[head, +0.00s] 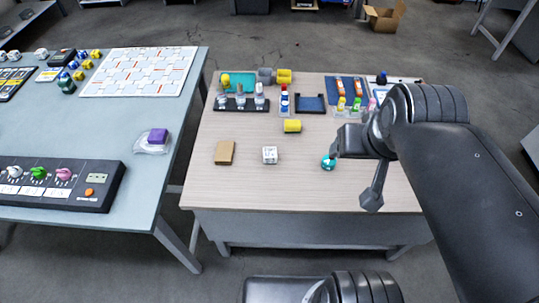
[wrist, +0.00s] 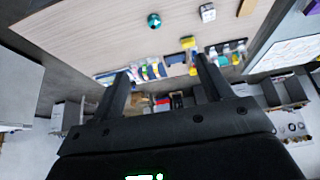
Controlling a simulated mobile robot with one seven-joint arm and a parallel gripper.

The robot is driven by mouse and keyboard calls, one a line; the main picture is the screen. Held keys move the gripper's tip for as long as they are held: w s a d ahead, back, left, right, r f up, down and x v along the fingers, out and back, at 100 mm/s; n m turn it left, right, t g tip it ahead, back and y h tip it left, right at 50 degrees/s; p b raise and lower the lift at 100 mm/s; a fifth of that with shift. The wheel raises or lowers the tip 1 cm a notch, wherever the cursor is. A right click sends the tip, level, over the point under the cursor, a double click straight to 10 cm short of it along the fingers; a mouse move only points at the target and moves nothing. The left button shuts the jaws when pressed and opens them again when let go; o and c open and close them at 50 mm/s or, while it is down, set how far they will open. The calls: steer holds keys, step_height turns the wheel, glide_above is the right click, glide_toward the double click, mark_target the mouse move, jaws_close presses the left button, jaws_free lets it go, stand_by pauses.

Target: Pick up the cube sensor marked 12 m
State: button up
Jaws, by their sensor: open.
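A small white cube (head: 270,155) with dark print on it sits on the wooden-topped table, left of a teal round object. Its marking is too small to read. In the wrist view the white cube (wrist: 207,12) shows at the top edge, beyond the fingers. My gripper (wrist: 162,70) is open, with nothing between its fingers. It is above the right side of the table, to the right of the cube and apart from it.
The teal object (head: 328,163) lies between the cube and my arm. A brown block (head: 224,152) lies left of the cube, a yellow cylinder (head: 292,126) behind it. Racks and trays crowd the table's back. The front strip is clear. Another table (head: 150,110) stands left.

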steer(key=shift+c, duration=0.5)
steer(key=shift+w, duration=0.1)
steer(key=n+g, duration=0.1)
steer(key=g, duration=0.5)
glide_above(270, 152)
step_height(270, 152, down, 23)
steer(key=f, duration=0.6)
steer(key=shift+w+a, duration=0.1)
steer(key=shift+w, duration=0.3)
steer(key=shift+s+f, duration=0.2)
steer(key=shift+f, duration=1.15)
steer(key=shift+s+f, duration=0.15)
steer(key=shift+f, duration=1.15)
